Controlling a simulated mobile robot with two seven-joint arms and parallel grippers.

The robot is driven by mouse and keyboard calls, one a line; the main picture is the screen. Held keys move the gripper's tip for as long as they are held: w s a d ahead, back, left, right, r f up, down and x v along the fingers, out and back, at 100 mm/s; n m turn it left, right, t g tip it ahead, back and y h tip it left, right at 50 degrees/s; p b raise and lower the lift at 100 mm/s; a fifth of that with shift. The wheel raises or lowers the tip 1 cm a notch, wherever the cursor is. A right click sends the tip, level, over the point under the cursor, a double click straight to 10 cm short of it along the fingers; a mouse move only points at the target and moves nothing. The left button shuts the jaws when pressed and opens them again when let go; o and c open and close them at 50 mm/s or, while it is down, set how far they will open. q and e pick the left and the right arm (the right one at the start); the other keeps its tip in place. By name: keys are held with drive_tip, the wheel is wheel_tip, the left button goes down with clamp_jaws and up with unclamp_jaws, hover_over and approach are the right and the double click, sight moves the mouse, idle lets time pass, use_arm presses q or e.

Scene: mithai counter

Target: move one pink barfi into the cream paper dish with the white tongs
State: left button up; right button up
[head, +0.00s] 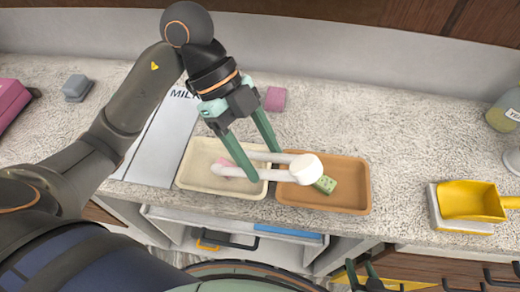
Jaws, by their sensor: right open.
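My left gripper (264,165) has its green fingers on either side of the white tongs (305,169), closed on their two arms. The tongs lie level over the cream paper dish (198,187), tips to the left and round end over the brown tray. A pink barfi (226,162) shows at the tong tips, within the cream dish's outline. I cannot tell whether the tips grip it or whether it rests on the dish floor. Another pink piece (275,98) sits on the counter behind the dishes. My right gripper (362,268) is open and empty at the bottom edge.
The brown tray (352,170) holds a green piece (325,184). A yellow scoop (470,201) rests on a white stand at right. A grey block (77,87) and a pink box (10,104) are at left. An open drawer is below the counter's front edge.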

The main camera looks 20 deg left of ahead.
idle(0.4)
use_arm(q)
wheel_tip(320, 180, up, 10)
drive_tip(key=p, duration=0.5)
